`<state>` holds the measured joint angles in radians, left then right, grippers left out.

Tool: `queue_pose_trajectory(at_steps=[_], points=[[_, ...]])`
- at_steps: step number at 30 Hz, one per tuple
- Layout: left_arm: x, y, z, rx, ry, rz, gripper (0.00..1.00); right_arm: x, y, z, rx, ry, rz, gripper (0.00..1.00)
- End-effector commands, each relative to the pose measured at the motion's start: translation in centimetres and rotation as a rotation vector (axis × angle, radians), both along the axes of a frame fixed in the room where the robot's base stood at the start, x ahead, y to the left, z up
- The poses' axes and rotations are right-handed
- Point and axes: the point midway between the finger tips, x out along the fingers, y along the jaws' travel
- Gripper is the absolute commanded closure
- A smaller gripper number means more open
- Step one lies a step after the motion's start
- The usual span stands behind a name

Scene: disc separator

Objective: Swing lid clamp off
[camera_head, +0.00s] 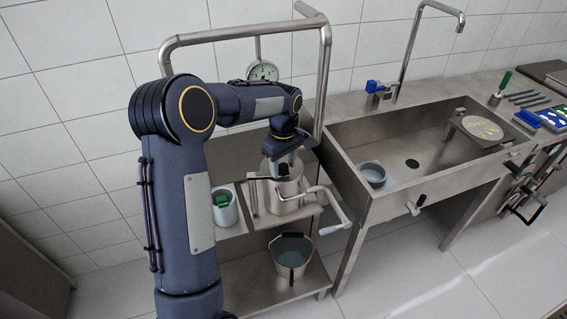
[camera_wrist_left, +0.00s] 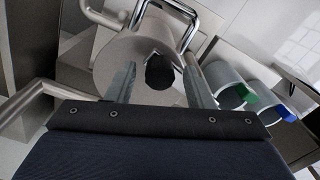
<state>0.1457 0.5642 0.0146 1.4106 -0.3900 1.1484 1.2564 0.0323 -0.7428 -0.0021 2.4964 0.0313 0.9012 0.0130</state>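The steel disc separator (camera_head: 285,195) stands on the cart's upper shelf, partly hidden by my left arm. In the left wrist view its round lid (camera_wrist_left: 112,52) fills the upper middle. A bent chrome bar (camera_wrist_left: 192,22), apparently the lid clamp, arches over the lid. A black knob (camera_wrist_left: 160,72) sits over the lid's middle. My left gripper (camera_head: 284,160) is over the separator's top. In the left wrist view the left gripper's fingers (camera_wrist_left: 160,85) are apart, one on each side of the knob, with visible gaps. I cannot make out my right gripper.
A grey container with a green part (camera_head: 225,212) stands left of the separator; a bucket (camera_head: 292,258) is on the lower shelf. A pipe frame (camera_head: 245,28) with a gauge (camera_head: 263,71) rises behind. A sink (camera_head: 420,155) stands to the right. A white-gripped handle (camera_head: 334,228) sticks out in front.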

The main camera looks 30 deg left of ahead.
Motion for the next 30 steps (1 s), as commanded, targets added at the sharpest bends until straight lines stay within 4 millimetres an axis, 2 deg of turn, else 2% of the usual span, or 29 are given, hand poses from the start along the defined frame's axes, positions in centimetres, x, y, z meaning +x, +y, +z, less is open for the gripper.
queue_pose_trajectory(at_steps=[1,9,11,22,30], points=[[0.0,0.0,0.0,0.000,0.000,0.000,0.59,0.0,0.0,0.0,0.000,0.000,0.000,0.60],[0.0,0.0,0.0,0.000,0.000,0.000,0.95,0.0,0.0,0.0,0.000,0.000,0.000,0.60],[0.0,0.0,0.1,0.000,0.000,0.000,1.00,0.0,0.0,0.0,0.000,0.000,0.000,0.60],[-0.2,-0.1,0.1,0.001,-0.001,-0.029,1.00,0.0,0.0,-0.2,0.000,0.000,0.000,0.60],[-1.4,-0.8,0.0,0.001,-0.003,-0.179,1.00,0.0,0.0,-0.8,0.000,0.000,0.000,0.60]])
